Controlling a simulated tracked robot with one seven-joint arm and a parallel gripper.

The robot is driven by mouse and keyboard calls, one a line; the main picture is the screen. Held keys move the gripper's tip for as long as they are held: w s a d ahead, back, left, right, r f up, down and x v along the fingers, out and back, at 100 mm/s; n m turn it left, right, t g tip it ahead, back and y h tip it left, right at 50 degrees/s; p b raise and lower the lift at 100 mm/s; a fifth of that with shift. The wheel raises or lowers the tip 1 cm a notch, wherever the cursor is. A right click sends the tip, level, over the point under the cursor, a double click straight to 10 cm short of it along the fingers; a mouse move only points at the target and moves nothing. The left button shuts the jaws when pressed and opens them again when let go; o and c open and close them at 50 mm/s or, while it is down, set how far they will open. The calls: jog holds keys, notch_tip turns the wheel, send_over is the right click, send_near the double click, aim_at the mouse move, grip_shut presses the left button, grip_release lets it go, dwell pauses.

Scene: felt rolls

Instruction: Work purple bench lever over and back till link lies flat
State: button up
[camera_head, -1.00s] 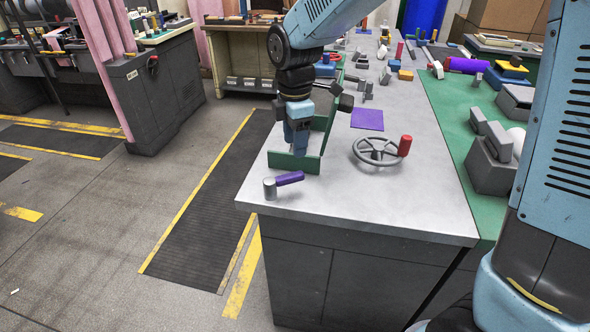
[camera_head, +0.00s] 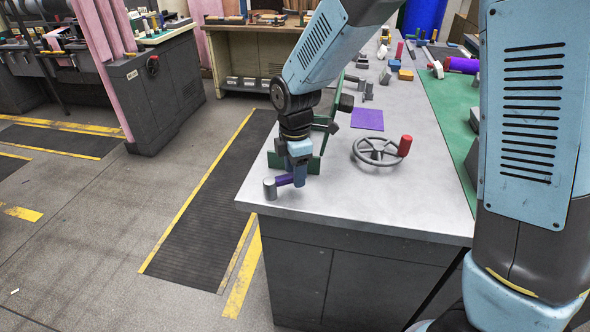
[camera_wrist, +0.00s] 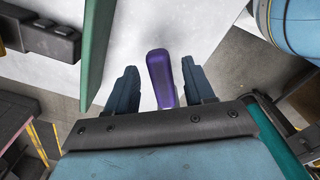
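The purple bench lever (camera_head: 284,180) lies near the front left corner of the bench, joined to a short upright grey post (camera_head: 269,188). My gripper (camera_head: 299,181) is low over the bench at the lever's right end. In the wrist view, the purple lever (camera_wrist: 161,72) runs between the two dark fingers of my gripper (camera_wrist: 158,78). The fingers are apart, with a gap on each side of the lever. The lever's right end is hidden by my gripper in the head view. I cannot make out a link.
A green upright plate (camera_wrist: 95,45) stands close by my gripper on the bench (camera_head: 400,205). A grey handwheel (camera_head: 372,158) with a red knob and a purple square (camera_head: 367,119) lie to the right. The bench edge is close on the left and front.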

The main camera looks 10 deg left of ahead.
grip_shut()
dwell(0.4)
